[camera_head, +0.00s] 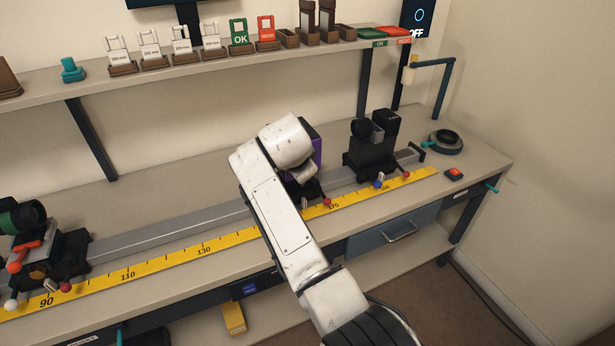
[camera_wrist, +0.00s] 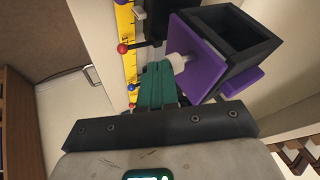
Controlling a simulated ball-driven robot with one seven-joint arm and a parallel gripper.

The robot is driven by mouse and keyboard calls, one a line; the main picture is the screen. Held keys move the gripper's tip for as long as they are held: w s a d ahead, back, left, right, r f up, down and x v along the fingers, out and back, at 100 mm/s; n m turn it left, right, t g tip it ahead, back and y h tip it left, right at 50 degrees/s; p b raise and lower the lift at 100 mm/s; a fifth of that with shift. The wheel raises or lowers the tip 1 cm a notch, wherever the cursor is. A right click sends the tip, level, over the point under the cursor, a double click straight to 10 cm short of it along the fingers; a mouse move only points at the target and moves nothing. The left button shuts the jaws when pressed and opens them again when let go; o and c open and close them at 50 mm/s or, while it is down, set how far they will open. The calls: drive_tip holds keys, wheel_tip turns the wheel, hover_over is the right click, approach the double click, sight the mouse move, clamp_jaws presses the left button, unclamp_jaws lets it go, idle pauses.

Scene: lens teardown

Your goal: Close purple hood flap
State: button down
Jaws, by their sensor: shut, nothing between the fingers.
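The purple hood flap (camera_wrist: 190,52) shows in the wrist view as a flat panel with a pale round knob (camera_wrist: 177,63). It stands along the left side of a black square hood (camera_wrist: 262,50), whose dark opening is uncovered. A smaller purple piece (camera_wrist: 242,80) sticks out at the hood's lower side. My gripper (camera_wrist: 158,68) is shut and empty, its teal fingers close beside the knob. I cannot tell whether they touch it. In the head view my arm hides most of the hood, and only a purple strip (camera_head: 317,152) shows; the fingers are hidden there.
A grey rail with a yellow scale (camera_head: 205,249) runs along the bench. A black device (camera_head: 371,146) stands on the rail to the right, and another carriage (camera_head: 52,256) stands far left. Red-tipped (camera_wrist: 122,48) and blue-tipped levers are near my fingers. A shelf (camera_head: 200,65) runs behind.

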drive_tip(key=shift+w+a+b, duration=0.3)
drive_tip(key=shift+a, duration=0.1)
idle(0.3)
